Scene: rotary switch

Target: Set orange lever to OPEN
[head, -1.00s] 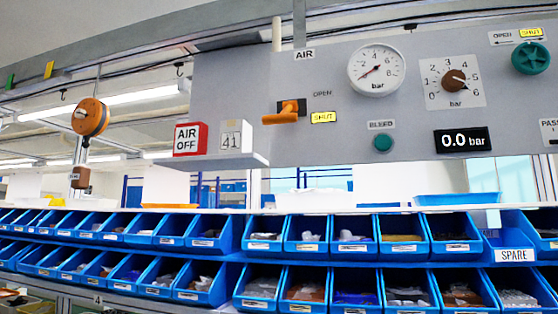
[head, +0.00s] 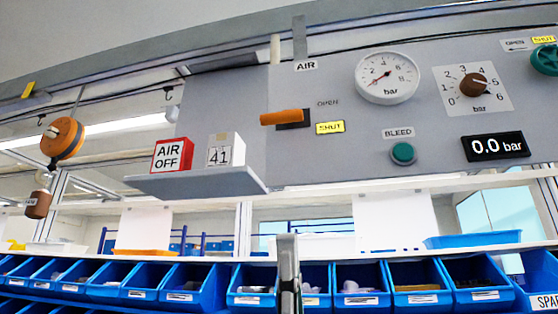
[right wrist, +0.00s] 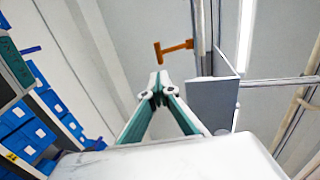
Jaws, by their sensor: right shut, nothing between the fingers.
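The orange lever (head: 282,117) sits on the grey panel and lies horizontally, its handle pointing left. The word OPEN (head: 328,103) is plain beside it, and the SHUT label (head: 330,127) below that is yellow. My right gripper (head: 288,240) rises upright from the bottom of the head view, below the lever and apart from it. In the right wrist view its fingertips (right wrist: 158,80) meet with nothing between them, and the orange lever (right wrist: 174,49) shows beyond them. My left gripper is not in view.
A shelf (head: 200,181) with an AIR OFF block (head: 172,155) and a 41 block (head: 223,150) juts out left of my gripper. The green BLEED button (head: 403,153) and the display (head: 496,146), reading 0.0 bar, are to the right. Blue bins (head: 205,286) line the bottom.

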